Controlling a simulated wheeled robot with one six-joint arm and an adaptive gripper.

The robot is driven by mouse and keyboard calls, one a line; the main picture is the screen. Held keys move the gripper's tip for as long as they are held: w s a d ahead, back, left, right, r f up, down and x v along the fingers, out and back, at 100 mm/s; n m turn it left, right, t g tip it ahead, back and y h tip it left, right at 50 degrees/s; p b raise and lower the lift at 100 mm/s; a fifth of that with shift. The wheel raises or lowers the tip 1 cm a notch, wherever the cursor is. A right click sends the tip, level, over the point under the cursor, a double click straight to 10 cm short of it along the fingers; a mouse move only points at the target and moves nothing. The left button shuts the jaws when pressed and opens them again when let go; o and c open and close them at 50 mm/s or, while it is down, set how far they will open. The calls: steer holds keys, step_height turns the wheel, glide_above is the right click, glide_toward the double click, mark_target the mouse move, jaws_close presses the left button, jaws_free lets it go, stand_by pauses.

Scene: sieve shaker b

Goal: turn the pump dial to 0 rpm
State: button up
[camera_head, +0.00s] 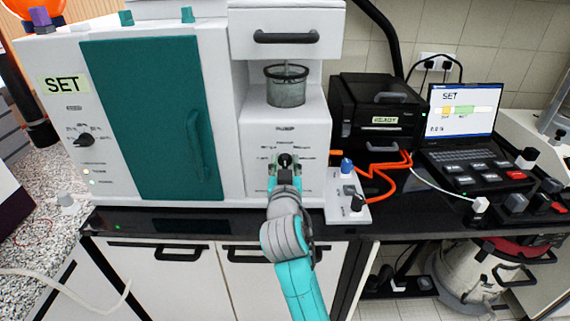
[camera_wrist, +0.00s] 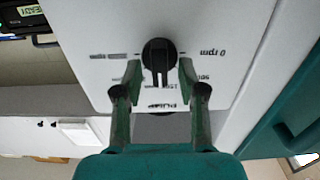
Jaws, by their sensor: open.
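The pump dial (camera_wrist: 158,52) is a round black knob on a white front panel, shown upside down in the wrist view. Its ridged handle points toward the printed PUMP label, near a partly hidden label that seems to read 150 rpm. The 0 rpm mark (camera_wrist: 208,52) is to the dial's right in that view. My gripper (camera_wrist: 159,70) is open, with one finger on each side of the dial's handle. I cannot tell whether either finger touches it. In the head view the dial (camera_head: 285,160) shows just above my gripper (camera_head: 284,174), which covers its lower part.
A mesh-sided beaker (camera_head: 286,90) stands in the recess above the dial panel. A teal door (camera_head: 150,120) is left of the panel. A small switch box (camera_head: 347,195) with knobs and orange cable stands close to the right. A black printer (camera_head: 378,110) and laptop (camera_head: 465,110) are farther right.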

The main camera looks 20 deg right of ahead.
jaws_close()
steer(key=n, duration=0.4)
steer(key=shift+a, duration=0.2)
steer(key=n, duration=0.5)
steer(key=shift+w+a, duration=0.15)
steer(key=n, duration=0.4)
steer(key=shift+a+f+n, duration=0.1)
steer(key=shift+f+n, duration=0.1)
steer(key=shift+n, duration=0.1)
steer(key=shift+f+n, duration=0.1)
steer(key=shift+n, duration=2.1)
